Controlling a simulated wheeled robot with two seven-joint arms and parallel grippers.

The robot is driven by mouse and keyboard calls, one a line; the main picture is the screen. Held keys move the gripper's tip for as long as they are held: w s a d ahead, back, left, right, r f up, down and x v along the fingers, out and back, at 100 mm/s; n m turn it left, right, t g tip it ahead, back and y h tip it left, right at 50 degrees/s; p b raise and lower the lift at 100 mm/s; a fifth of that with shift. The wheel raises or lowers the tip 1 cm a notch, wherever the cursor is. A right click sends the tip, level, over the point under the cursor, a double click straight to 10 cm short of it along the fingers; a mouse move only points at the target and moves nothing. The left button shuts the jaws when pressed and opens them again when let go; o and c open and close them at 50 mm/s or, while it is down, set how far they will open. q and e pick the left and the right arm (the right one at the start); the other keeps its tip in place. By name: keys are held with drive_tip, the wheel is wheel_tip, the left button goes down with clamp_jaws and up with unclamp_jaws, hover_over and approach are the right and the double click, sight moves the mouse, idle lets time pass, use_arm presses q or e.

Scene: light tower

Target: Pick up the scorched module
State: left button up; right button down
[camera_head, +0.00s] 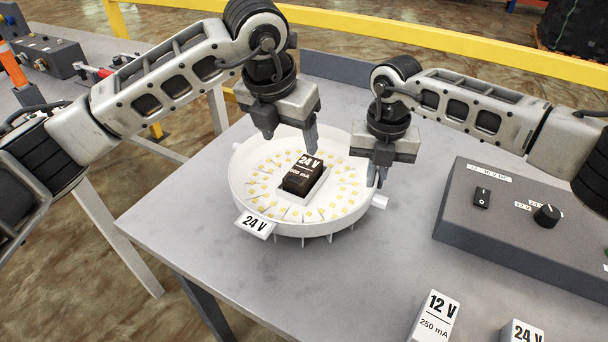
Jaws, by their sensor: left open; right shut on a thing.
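The scorched module (303,178) is a dark brown block with a white label reading 24 V and a mA line. It sits in the middle of a round white lamp housing (258,213) with several yellow LED chips around it. My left gripper (289,141) is open and empty, pointing down just above and behind the module, apart from it. My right gripper (378,180) is shut on the lamp housing at its right rim; the exact contact is partly hidden by the fingers.
The housing stands on a grey table (250,290) with a 24 V tag at its front. A grey control box (520,225) with a switch and knob is at right. White 12 V (434,317) and 24 V (522,332) modules stand at the front edge. The table's front left is clear.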

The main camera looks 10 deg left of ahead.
sight(303, 169)
use_arm(q)
drive_tip(key=x, duration=0.4)
drive_tip(key=shift+d, duration=0.1)
drive_tip(key=shift+d+x, duration=0.2)
drive_tip(key=shift+x, duration=1.25)
drive_tip(key=shift+d+x, duration=0.2)
drive_tip(key=shift+x, duration=1.2)
drive_tip(key=shift+r, duration=0.1)
clamp_jaws()
